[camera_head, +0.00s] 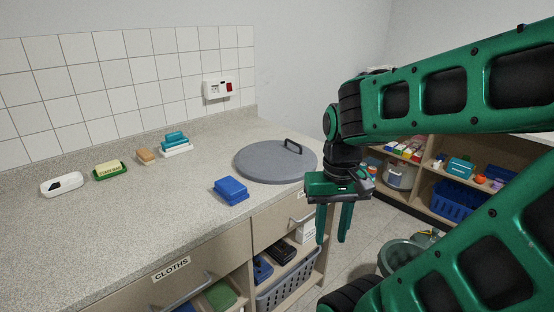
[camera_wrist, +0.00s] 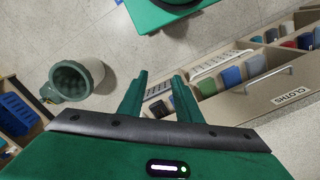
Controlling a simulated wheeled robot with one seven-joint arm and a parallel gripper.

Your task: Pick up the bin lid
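The bin lid (camera_head: 262,162) is a round grey disc with a dark arched handle (camera_head: 293,146) at its right side. It lies flat on the speckled countertop near the right end. My gripper (camera_head: 333,240) hangs in front of the counter's right end, to the right of the lid and apart from it, with its fingers pointing down. The fingers are spread with nothing between them. In the wrist view, my gripper (camera_wrist: 160,82) also shows two parted green fingers above the floor. The lid is not seen in the wrist view.
A blue block (camera_head: 231,190) lies on the counter (camera_head: 130,222) left of the lid. Soaps and sponges line the back. A drawer labelled CLOTHS (camera_head: 172,270) and open shelves are below. A green-grey bin (camera_wrist: 78,76) stands on the floor; shelving (camera_head: 440,190) is at right.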

